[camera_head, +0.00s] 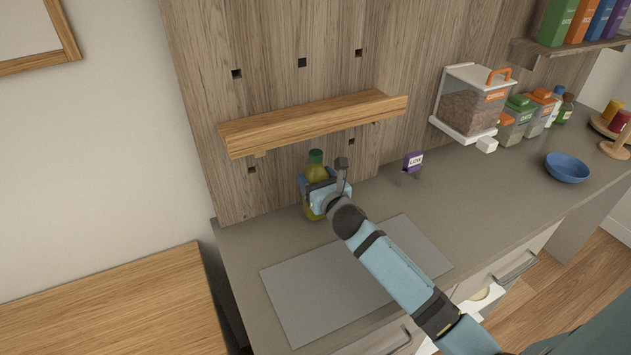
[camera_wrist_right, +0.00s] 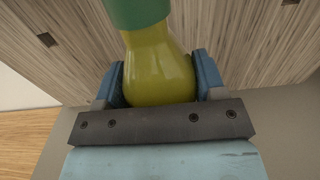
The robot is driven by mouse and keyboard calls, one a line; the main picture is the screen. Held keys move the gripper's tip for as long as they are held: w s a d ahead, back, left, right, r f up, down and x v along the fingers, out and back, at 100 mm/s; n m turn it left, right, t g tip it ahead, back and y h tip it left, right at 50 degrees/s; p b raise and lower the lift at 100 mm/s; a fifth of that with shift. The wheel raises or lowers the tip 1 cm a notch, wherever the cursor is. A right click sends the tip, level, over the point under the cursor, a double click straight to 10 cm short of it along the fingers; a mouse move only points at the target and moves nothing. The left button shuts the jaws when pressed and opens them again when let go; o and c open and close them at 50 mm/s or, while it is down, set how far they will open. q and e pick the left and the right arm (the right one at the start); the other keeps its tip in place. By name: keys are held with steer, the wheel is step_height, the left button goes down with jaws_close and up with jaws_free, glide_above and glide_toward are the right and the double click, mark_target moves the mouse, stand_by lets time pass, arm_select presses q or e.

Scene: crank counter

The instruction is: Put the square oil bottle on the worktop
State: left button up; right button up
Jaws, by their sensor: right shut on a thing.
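The oil bottle (camera_head: 315,172) is yellow-green with a green cap. It is upright at the back left of the grey worktop (camera_head: 239,240), below the wooden shelf. My right gripper (camera_head: 316,190) is shut on it, with a finger on each side. In the right wrist view the bottle (camera_wrist_right: 158,65) sits between the blue fingers of the gripper (camera_wrist_right: 160,88). My left gripper is not in view.
A wooden shelf (camera_head: 315,122) juts from the panel above the bottle. A light grey mat (camera_head: 315,300) lies in front. Worktop between mat and bowl is clear.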

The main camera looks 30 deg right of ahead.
steer(key=shift+w+f, duration=0.25)
steer(key=shift+f, duration=0.15)
steer(key=shift+f, duration=0.2)
steer(key=o, duration=1.4)
steer(key=shift+c, duration=0.2)
steer(key=shift+r, duration=0.15)
steer(key=s, duration=1.2)
steer(key=shift+a+b, duration=0.3)
steer(key=shift+b, duration=0.05)
